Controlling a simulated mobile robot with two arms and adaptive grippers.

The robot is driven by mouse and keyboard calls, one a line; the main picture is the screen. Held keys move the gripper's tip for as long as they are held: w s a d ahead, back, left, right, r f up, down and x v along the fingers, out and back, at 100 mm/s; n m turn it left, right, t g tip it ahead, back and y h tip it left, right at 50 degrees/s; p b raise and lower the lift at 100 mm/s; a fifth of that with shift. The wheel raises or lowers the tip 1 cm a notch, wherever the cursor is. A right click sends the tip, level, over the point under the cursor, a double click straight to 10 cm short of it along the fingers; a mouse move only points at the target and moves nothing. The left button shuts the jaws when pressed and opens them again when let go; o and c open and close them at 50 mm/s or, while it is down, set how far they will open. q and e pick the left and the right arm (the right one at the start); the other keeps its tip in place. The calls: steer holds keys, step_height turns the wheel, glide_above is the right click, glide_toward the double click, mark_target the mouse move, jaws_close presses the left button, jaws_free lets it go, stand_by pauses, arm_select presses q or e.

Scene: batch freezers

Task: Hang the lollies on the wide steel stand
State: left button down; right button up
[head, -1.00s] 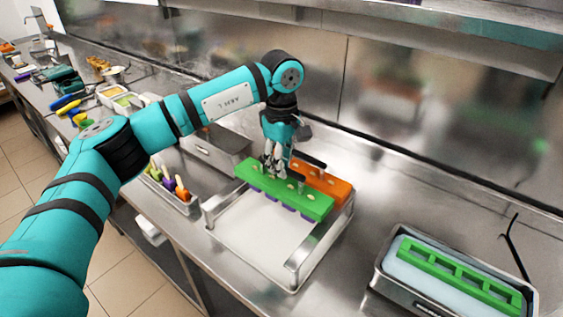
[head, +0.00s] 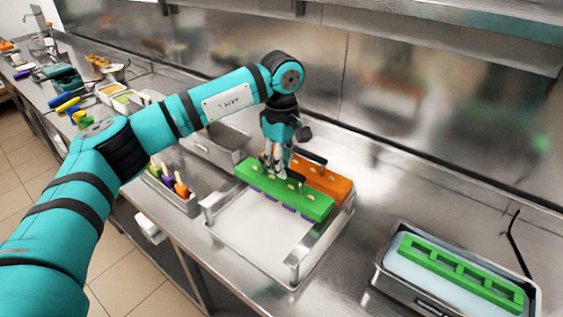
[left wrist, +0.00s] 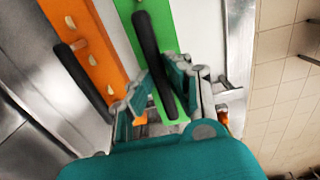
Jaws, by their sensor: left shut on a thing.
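My left gripper (head: 274,166) is shut on the black handle of the green lolly holder (head: 312,203); the left wrist view shows the fingers (left wrist: 158,88) on either side of this handle (left wrist: 147,45). Purple lollies show under the green holder. The wide steel stand (head: 300,258) has side rails around a white tray floor. The green holder spans the stand near its back, and I cannot tell whether it rests on the rails. An orange lolly holder (head: 330,184) with a black handle lies just behind it, parallel. My right gripper is not in view.
A steel freezer bath (head: 385,280) with pale liquid and a green frame (head: 462,272) stands at the right. A narrow steel tray (head: 186,207) with several coloured lollies is left of the stand. A steel box (head: 215,150) sits behind it.

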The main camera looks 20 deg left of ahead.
arm_select(q)
steer(key=shift+f+b, duration=0.55)
steer(key=shift+f, duration=0.15)
stand_by(0.6)
steer(key=c, duration=1.2)
jaws_free()
step_height(320, 180, up, 12)
steer(key=shift+s+f, duration=0.1)
